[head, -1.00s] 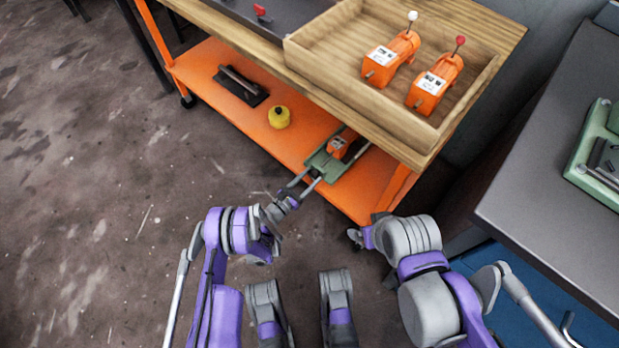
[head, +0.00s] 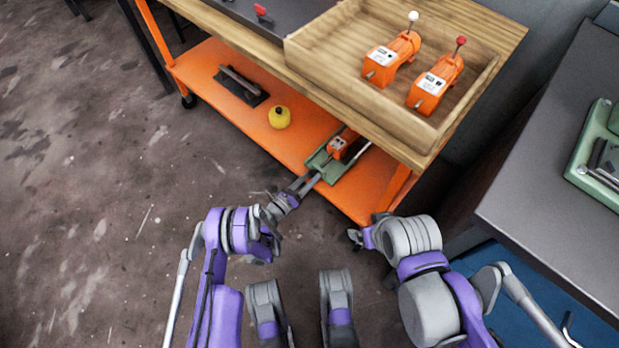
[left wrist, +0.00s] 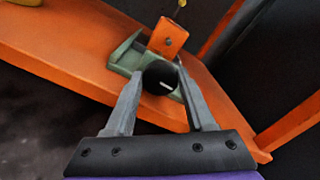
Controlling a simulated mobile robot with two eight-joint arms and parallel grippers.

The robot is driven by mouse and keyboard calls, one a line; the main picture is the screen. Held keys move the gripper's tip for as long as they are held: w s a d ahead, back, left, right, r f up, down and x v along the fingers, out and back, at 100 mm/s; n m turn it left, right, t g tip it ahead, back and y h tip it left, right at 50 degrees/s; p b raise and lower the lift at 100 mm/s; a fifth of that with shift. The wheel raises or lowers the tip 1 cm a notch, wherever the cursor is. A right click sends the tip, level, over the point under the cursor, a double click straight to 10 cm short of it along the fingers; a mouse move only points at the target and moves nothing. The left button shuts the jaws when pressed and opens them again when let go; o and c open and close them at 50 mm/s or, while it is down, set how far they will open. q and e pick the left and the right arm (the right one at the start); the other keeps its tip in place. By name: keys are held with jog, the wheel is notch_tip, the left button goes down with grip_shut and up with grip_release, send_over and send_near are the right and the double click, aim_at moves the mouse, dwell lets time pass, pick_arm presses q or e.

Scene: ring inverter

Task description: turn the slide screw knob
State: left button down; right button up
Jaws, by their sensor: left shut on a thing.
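The slide unit has a green base (head: 325,165) and sits on the lower orange shelf. An orange block (head: 337,148) stands on it. In the left wrist view the round black knob (left wrist: 160,77) with a pale mark is at the near end of the green base (left wrist: 125,58), in front of the orange block (left wrist: 168,36). My left gripper (head: 311,180) reaches in at the shelf's front edge. Its fingers are closed on the knob, one on each side. In the head view the gripper hides the knob. My right gripper (head: 356,238) is low, away from the slide; its jaw opening is unclear.
The orange shelf (head: 220,60) also holds a yellow round object (head: 279,118) and a dark flat tool (head: 241,86). Above it, a wooden tray (head: 330,70) holds two orange devices (head: 433,84). A grey table (head: 540,190) stands at right. Open floor lies left.

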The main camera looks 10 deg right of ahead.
dwell(0.3)
pick_arm(q)
jog(key=shift+c, duration=1.2)
grip_release()
